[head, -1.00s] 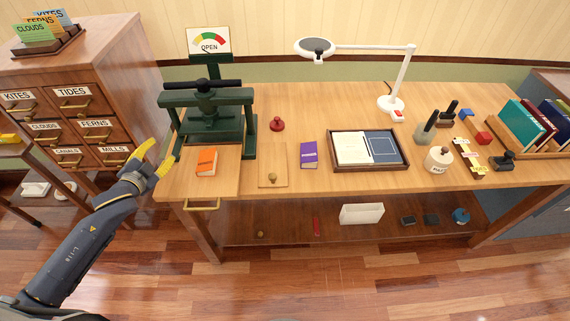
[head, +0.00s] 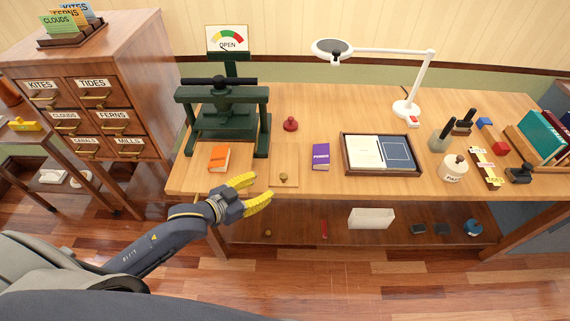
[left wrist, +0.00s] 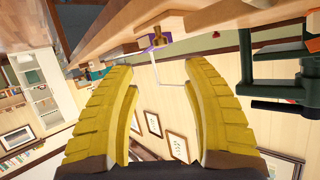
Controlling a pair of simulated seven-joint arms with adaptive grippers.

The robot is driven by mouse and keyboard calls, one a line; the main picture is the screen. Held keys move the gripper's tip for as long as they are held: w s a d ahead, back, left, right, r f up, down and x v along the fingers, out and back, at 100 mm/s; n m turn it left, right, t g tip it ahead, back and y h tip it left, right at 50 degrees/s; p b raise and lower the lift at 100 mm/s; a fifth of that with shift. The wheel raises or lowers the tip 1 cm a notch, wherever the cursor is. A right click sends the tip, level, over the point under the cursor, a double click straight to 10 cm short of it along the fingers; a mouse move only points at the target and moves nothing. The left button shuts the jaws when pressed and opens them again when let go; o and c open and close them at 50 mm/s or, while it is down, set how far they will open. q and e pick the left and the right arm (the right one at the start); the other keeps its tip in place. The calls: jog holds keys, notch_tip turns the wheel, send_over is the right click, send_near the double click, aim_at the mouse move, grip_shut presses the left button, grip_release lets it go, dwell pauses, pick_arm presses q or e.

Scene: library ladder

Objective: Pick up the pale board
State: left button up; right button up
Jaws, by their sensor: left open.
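The pale board (head: 285,158) lies flat on the wooden table near its front edge, between the orange book (head: 219,158) and the purple book (head: 321,157). A small brass knob (head: 283,177) stands on its front part. My left gripper (head: 257,190) is open and empty at the table's front edge, just left of and in front of the board, not holding it. In the left wrist view, the two yellow fingers are spread wide, with the brass knob (left wrist: 183,37) and part of the purple book (left wrist: 157,41) beyond them. My right gripper is not in view.
A green press (head: 223,120) stands behind the orange book, and a red-knobbed stamp (head: 290,124) behind the board. A dark tray (head: 381,171) lies to the right of the purple book. A lower shelf (head: 345,234) with small items is under the table.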

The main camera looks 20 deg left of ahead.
aim_at(281, 177)
pick_arm(q)
jog(key=shift+x, duration=6)
jog(key=shift+a+f, duration=0.1)
jog(key=shift+f, duration=0.05)
jog(key=shift+c, duration=0.3)
grip_shut()
